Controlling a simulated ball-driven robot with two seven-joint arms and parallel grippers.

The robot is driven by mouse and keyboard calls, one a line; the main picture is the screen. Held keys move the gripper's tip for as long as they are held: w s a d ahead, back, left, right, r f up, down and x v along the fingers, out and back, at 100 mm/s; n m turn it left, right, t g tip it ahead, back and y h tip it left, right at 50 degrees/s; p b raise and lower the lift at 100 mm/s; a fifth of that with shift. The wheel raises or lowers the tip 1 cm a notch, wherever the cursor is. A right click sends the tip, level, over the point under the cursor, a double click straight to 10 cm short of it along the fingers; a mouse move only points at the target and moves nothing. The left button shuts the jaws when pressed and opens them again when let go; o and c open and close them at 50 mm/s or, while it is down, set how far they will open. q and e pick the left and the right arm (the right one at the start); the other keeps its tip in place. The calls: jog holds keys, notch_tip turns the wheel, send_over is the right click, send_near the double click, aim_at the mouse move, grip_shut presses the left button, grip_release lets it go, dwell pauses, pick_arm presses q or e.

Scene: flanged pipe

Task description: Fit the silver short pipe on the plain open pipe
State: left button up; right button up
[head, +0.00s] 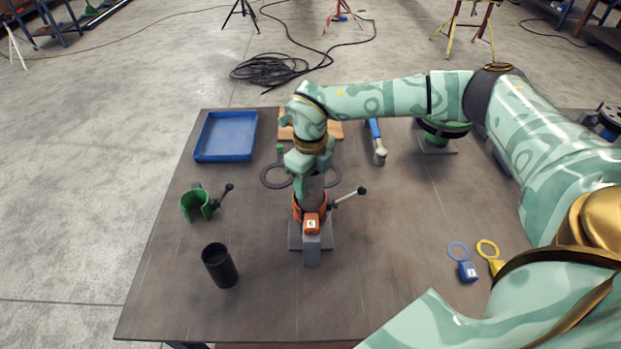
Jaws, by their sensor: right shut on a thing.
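My right gripper (314,172) reaches down over the middle of the table and is shut on a grey piece, which looks like the silver short pipe (313,189). Directly below is an orange clamp (297,210) with a black-knobbed lever, above a grey base plate (325,243). An orange labelled block (311,223) is in front of it. The pipe inside the clamp is mostly hidden, so I cannot tell whether the silver piece touches it. A black open pipe (220,266) stands at the front left. My left gripper is not in view.
A green clamp (196,205) and a blue tray (226,136) are on the left. Dark rings (275,178) lie behind the base plate. A blue-handled tool (376,142) and a green flanged pipe (437,132) are behind. Blue (467,271) and yellow (495,263) tags lie right.

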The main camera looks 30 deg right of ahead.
jog(key=o, duration=1.3)
notch_tip(320, 180, up, 25)
jog(key=p, duration=1.1)
jog(key=shift+r, duration=0.15)
